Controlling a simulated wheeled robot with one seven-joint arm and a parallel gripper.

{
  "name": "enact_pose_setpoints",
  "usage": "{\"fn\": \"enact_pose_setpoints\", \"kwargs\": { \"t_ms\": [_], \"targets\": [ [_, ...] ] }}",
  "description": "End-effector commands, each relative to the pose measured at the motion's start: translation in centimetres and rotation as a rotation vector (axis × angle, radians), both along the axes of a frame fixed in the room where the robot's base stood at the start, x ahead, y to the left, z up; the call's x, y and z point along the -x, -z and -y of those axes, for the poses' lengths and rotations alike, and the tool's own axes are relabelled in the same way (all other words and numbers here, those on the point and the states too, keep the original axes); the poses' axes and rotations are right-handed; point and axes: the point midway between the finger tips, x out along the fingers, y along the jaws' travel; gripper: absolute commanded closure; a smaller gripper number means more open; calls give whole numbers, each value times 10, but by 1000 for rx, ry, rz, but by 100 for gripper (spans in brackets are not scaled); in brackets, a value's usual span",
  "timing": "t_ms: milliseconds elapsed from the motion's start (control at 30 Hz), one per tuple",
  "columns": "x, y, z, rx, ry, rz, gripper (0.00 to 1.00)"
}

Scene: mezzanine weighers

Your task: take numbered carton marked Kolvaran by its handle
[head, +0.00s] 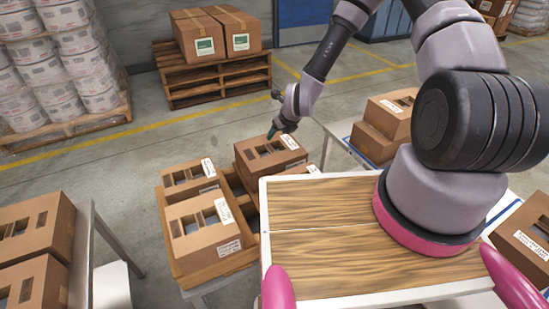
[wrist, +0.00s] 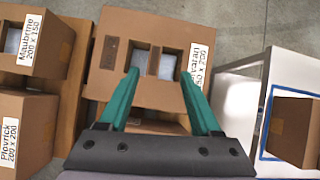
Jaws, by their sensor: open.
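The brown carton (wrist: 125,30) under my gripper has a white label (wrist: 195,68) partly covered by the right finger; the visible end of the name reads like "varan", above "250 x 200". Its top has two cut-out openings with a narrow cardboard strip (wrist: 154,62) between them, like a handle. In the head view this carton (head: 262,166) stands at the back of the group. My gripper (wrist: 162,66) has its teal fingers apart and empty, one toward each side of the strip. It also shows in the head view (head: 275,131). Whether the fingertips enter the openings is unclear.
Cartons labelled Maubrino (wrist: 62,40) and Plovrick (wrist: 38,108) stand close on the left in the wrist view. A white-edged table with a carton (wrist: 295,130) is to the right. A wood-topped surface (head: 320,235) lies before me.

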Motion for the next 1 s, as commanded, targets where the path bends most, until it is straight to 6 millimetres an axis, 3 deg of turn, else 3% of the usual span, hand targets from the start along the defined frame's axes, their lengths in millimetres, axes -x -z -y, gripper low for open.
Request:
{"fn": "enact_pose_setpoints", "kwargs": {
  "t_ms": [200,1000],
  "targets": [
    [6,22,-7,-42,84,-25,35],
    [-39,107,-31,-42,84,-25,35]
  ]
}}
